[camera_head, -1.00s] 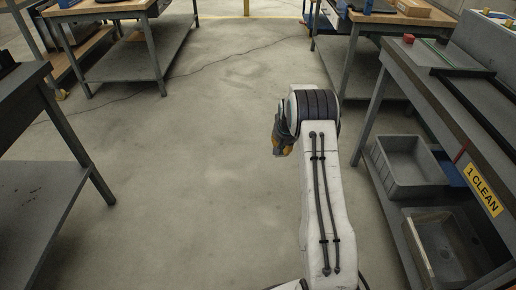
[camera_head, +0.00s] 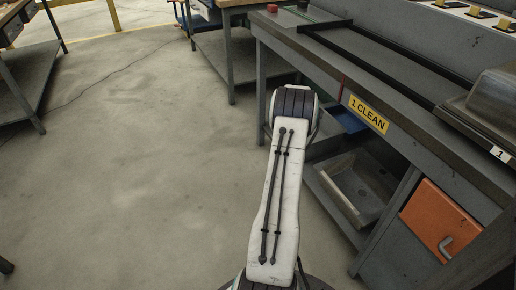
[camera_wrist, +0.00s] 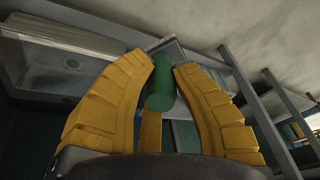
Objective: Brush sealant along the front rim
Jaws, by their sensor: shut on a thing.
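In the wrist view my gripper (camera_wrist: 162,72) shows two yellow padded fingers shut on a green cylinder (camera_wrist: 160,92). I cannot tell whether the cylinder is a brush handle; no bristles show. In the head view my gripper is hidden behind my arm.
The bench (camera_head: 415,145) has a yellow "1 CLEAN" label (camera_head: 368,113) on its front edge. A grey sink (camera_head: 358,188) lies on its lower shelf, beside an orange drawer (camera_head: 442,218). Black rails (camera_head: 385,62) lie on top. The floor (camera_head: 130,180) at left is open.

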